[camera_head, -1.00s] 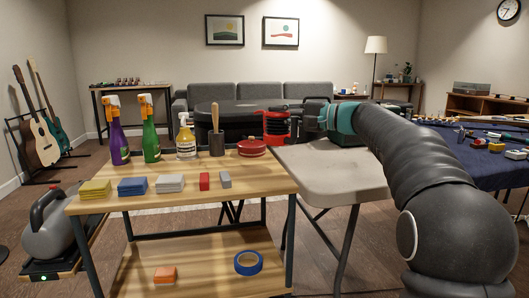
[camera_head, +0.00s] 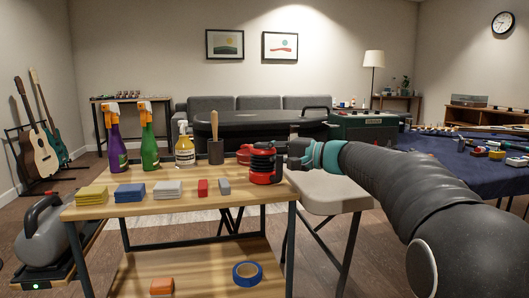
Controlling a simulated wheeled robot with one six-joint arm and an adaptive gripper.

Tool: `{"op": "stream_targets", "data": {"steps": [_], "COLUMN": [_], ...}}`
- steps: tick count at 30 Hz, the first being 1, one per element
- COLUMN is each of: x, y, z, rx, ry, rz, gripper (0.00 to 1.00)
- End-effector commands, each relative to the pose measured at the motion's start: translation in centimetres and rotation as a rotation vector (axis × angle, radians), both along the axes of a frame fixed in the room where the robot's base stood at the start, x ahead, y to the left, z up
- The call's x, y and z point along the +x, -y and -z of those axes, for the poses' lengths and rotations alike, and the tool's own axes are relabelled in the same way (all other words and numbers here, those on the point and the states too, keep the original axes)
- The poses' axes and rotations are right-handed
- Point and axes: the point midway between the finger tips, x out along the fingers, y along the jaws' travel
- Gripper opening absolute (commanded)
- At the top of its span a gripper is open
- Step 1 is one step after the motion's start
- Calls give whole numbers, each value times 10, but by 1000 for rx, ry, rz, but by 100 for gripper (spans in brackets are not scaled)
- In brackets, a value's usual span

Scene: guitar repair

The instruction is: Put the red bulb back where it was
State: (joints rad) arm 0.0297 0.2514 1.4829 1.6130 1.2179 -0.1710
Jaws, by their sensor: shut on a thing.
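My gripper (camera_head: 268,158) is at the right end of the wooden workbench (camera_head: 160,206). Its black fingers are shut around a red thing, which I take to be the red bulb (camera_head: 262,163). The fingers hide part of it. It is at the right edge of the bench top, and I cannot tell whether its underside touches the wood. A low, round red thing (camera_head: 243,155) lies on the bench just left of and behind the bulb, partly covered by it.
A purple spray bottle (camera_head: 116,150), a green one (camera_head: 149,148), a yellow bottle (camera_head: 184,152) and a wooden-handled tool (camera_head: 215,150) stand along the back of the bench. Several coloured blocks line its front. A grey table (camera_head: 330,195) stands close on the right.

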Motion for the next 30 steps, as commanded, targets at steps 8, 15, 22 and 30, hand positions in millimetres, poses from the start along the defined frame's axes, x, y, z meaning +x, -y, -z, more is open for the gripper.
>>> {"op": "stream_targets", "data": {"steps": [8, 15, 22, 30], "x": [0, 0, -2, -21], "y": [0, 0, 7, 55], "z": [3, 3, -1, -1], "rx": [0, 0, 0, -1], "ry": [0, 0, 0, -1], "rz": [0, 0, 2, 5], "gripper": [33, 36, 36, 36]}}
